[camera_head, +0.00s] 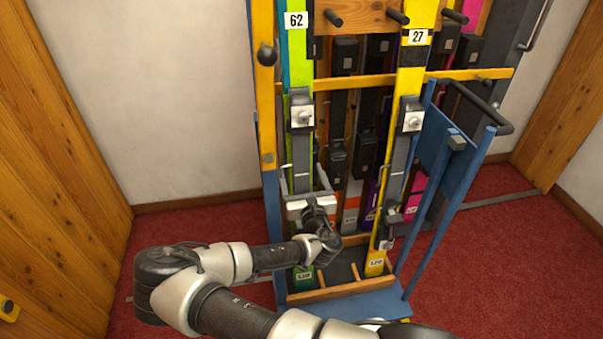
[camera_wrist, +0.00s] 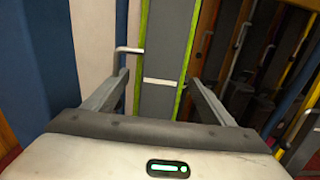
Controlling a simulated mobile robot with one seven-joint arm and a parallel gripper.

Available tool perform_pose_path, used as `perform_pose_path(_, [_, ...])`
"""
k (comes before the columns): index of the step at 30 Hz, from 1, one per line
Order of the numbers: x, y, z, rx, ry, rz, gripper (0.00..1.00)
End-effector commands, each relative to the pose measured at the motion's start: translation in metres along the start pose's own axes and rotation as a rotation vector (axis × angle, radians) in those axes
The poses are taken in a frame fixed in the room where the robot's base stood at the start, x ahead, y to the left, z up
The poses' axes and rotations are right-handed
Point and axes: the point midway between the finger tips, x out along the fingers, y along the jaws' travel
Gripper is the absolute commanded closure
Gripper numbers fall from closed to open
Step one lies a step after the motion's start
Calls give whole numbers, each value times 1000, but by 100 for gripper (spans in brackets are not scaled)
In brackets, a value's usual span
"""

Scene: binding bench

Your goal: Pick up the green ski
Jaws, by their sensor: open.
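The green ski (camera_head: 299,65) stands upright in the rack on the left, tagged 62 at the top, with a dark binding on its front. My gripper (camera_head: 307,178) is at the lower part of this ski, in front of it. In the wrist view the ski (camera_wrist: 180,28) shows as a grey band with green edges, running upright between the open fingers of my gripper (camera_wrist: 157,85). One finger is on each side of it, with a gap on both sides. Part of the ski's lower end is hidden behind my gripper and wrist.
A yellow ski (camera_head: 413,75) tagged 27 stands to the right in the same rack. Several other skis stand behind. A blue frame with a handle (camera_head: 452,150) is at the right. A yellow crossbar (camera_head: 469,73) spans the rack. Red carpet (camera_head: 490,270) at right is clear.

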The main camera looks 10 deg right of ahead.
Motion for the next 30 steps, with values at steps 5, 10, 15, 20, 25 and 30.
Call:
perform_pose_path(5, [24, 1, 0, 1, -1, 0, 23])
perform_pose_path(10, [30, 1, 0, -1, 1, -1, 23])
perform_pose_path(15, [30, 1, 0, -1, 1, -1, 28])
perform_pose_path(20, [30, 1, 0, -1, 1, 0, 55])
perform_pose_path(25, [29, 1, 0, -1, 1, -1, 83])
perform_pose_path(30, [30, 1, 4, -1, -7, 0, 100])
